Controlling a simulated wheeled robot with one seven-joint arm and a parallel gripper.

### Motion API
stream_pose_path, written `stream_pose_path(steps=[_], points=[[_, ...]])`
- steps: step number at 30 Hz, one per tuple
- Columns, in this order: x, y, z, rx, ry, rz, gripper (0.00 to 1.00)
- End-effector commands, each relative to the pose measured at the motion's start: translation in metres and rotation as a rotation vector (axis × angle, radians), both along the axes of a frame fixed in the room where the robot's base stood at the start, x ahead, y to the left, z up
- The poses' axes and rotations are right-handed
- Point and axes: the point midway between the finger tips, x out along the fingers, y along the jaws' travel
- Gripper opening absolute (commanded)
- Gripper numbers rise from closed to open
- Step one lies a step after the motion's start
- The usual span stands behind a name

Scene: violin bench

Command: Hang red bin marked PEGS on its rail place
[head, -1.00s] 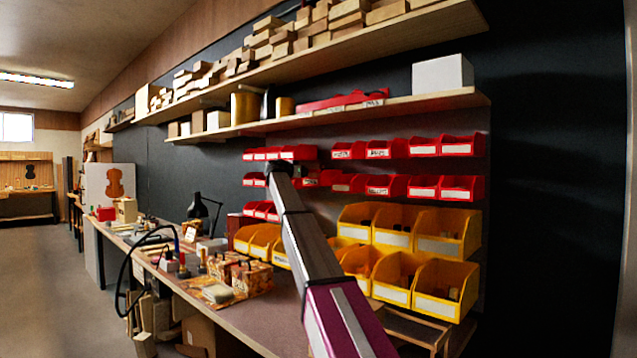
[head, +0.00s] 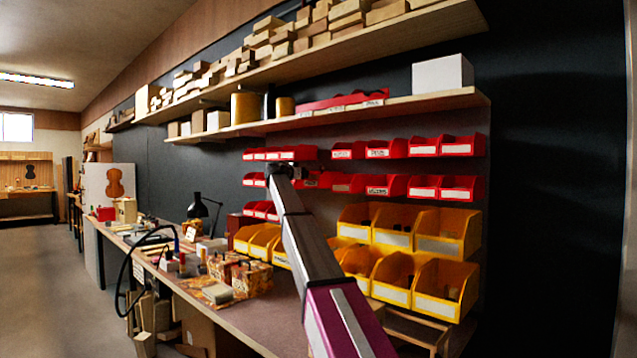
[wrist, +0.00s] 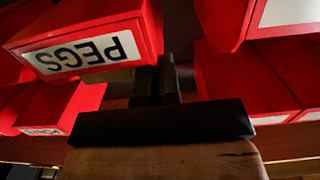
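The red bin marked PEGS (wrist: 85,45) fills the upper left of the wrist view, its white label upside down there. In the head view, a red bin at my arm's end (head: 299,153) sits at the right end of the left group in the upper red row; its label is unreadable. My gripper (wrist: 158,82) has its two dark fingers close together at the PEGS bin's side edge, and they look shut on its wall. The fingertips are partly hidden by the bin. In the head view my gripper (head: 290,170) is small and dark below the bin.
Other red bins flank the gripper closely, one at right in the wrist view (wrist: 245,85). A second red row (head: 424,187) and yellow bins (head: 448,235) hang below. A wooden shelf (head: 420,103) runs above. The bench (head: 255,325) below carries several blocks and tools.

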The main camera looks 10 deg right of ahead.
Motion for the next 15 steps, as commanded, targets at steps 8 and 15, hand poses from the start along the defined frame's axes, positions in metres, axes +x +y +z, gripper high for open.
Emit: stream_pose_path(steps=[8, 15], points=[[0.0001, -0.0003, -0.0032, -0.001, 0.000, 0.000, 0.00], [0.0001, -0.0003, -0.0063, -0.001, 0.000, 0.000, 0.00]])
